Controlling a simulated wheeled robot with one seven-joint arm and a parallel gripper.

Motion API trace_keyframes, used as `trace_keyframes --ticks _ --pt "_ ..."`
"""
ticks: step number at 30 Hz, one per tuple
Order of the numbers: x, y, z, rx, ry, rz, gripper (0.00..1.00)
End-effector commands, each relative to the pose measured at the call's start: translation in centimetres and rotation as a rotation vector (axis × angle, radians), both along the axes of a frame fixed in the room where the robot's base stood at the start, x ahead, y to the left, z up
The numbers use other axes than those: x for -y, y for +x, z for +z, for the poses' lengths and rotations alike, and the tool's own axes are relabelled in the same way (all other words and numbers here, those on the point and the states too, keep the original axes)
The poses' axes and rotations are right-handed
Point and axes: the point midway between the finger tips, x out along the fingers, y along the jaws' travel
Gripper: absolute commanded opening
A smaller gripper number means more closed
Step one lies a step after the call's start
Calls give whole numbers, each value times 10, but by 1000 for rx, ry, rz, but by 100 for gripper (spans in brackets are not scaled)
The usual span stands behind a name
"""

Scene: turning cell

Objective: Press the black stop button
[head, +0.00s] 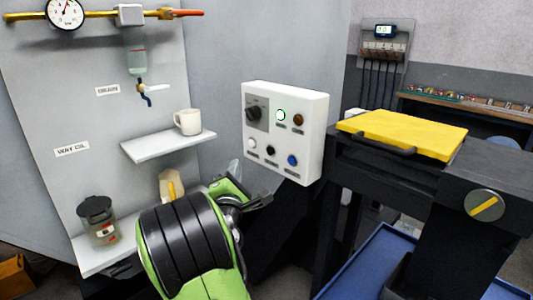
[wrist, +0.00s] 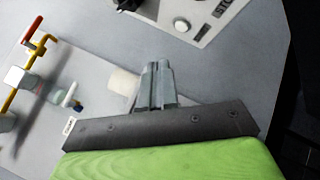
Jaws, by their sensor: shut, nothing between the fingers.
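The white control box (head: 309,140) stands in the middle of the head view. The black button (head: 271,151) is in its lower row, between a white button (head: 252,143) and a blue button (head: 292,160). My gripper (head: 262,199) is below and left of the box, apart from it. In the wrist view my gripper (wrist: 157,70) is shut and empty. The box's face shows beyond the fingertips, with a round white button (wrist: 182,24). I cannot make out the black button there.
The box's upper row has a dark knob (head: 253,113), a green-lit button (head: 281,114) and an amber button (head: 298,120). A shelf (head: 165,146) with a white mug (head: 188,122) is at left. A yellow-topped bench (head: 400,133) stands at right.

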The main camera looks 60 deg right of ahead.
Motion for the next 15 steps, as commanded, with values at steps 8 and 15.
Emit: trace_keyframes --ticks 8,15 --pt "35 -9 4 -3 1 -6 0" --pt "68 -16 4 -2 2 -3 0"
